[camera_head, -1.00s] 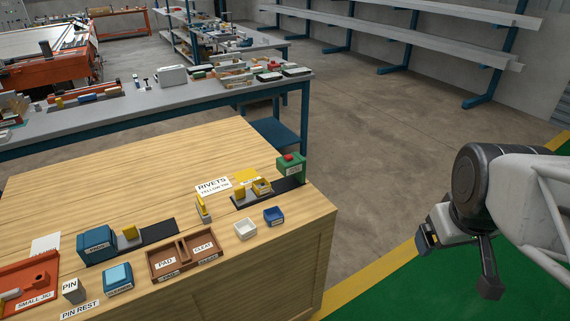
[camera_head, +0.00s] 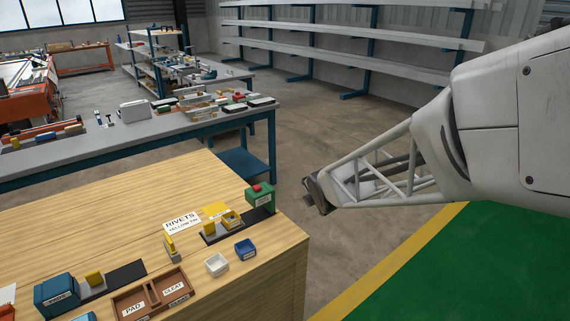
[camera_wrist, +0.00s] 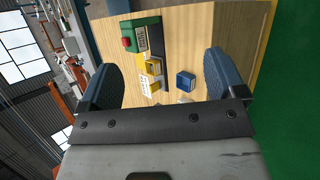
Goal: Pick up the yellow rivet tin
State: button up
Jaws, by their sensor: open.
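In the head view my arm reaches in from the right and ends off the bench's right edge, above the floor; the fingers are not clear there.
A green box with a red top (camera_head: 259,198) stands close right of the yellow container. A white bin (camera_head: 217,265) and a blue bin (camera_head: 245,249) sit in front. A "RIVETS YELLOW TIN" card (camera_head: 182,221) and a yellow upright item (camera_head: 170,243) are to the left.

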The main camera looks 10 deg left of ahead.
jog(key=w+a+f+n+t+y, duration=0.1)
jog(key=w+a+f+n+y, duration=0.1)
jog(key=w+a+f+n, duration=0.25)
jog(key=w+a+f+n+y, duration=0.1)
jog(key=a+f+n+y, duration=0.1)
jog(key=a+f+n, duration=0.35)
jog(key=n+y, duration=0.3)
jog(key=n, duration=0.6)
send_near(228, 215)
jog(key=shift+s+d+r+g, duration=0.15)
jog(key=shift+s+d+r, duration=0.1)
jog(key=shift+s+d, duration=0.25)
jog(key=shift+s+d+r+g, duration=0.15)
jog(key=shift+s+d+r, duration=0.15)
jog(key=shift+d, duration=0.3)
jog(key=shift+w, duration=0.1)
jog(key=shift+x, duration=1.3)
jog(key=shift+a, duration=0.15)
jog(key=shift+x, duration=2.5)
